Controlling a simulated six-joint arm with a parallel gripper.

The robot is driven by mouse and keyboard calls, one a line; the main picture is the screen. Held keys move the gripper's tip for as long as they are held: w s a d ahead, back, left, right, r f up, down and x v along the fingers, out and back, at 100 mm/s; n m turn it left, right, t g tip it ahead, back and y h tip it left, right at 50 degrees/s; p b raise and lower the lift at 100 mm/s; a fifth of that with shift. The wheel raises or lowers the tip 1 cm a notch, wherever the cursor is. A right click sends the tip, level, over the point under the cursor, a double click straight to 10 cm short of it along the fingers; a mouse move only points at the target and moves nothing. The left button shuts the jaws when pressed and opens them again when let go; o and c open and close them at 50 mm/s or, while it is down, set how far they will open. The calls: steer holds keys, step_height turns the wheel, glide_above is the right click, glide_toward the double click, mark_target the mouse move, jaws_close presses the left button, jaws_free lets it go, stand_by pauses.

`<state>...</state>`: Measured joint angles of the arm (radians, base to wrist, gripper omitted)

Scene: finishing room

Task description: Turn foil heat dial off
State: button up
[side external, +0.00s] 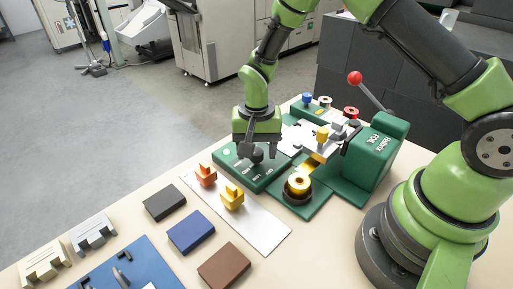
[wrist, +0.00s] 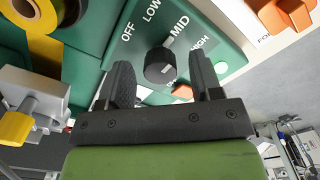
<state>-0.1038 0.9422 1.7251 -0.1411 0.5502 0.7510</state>
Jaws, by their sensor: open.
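The foil heat dial (wrist: 160,67) is a black round knob on a green control panel (wrist: 100,28) marked OFF, LOW, MID and HIGH. Its pale pointer mark is toward MID. My gripper (wrist: 163,82) is open, with one dark finger on each side of the dial in the wrist view. I cannot tell whether the fingers touch it. In the side view my gripper (side external: 257,155) is low over the green panel (side external: 272,178) and partly hides the dial.
The green foil machine (side external: 375,155) with a red-knobbed lever (side external: 355,78) and a gold foil roll (side external: 298,184) stand to the right. Orange (side external: 205,175) and yellow (side external: 232,197) pieces lie in front on a white sheet.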

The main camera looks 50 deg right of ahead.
steer(key=shift+f, duration=0.1)
steer(key=c, duration=0.9)
steer(key=n, duration=0.4)
steer(key=shift+n, duration=0.4)
steer(key=n, duration=0.4)
steer(key=shift+n, duration=0.3)
steer(key=n, duration=0.4)
steer(key=shift+n, duration=2.2)
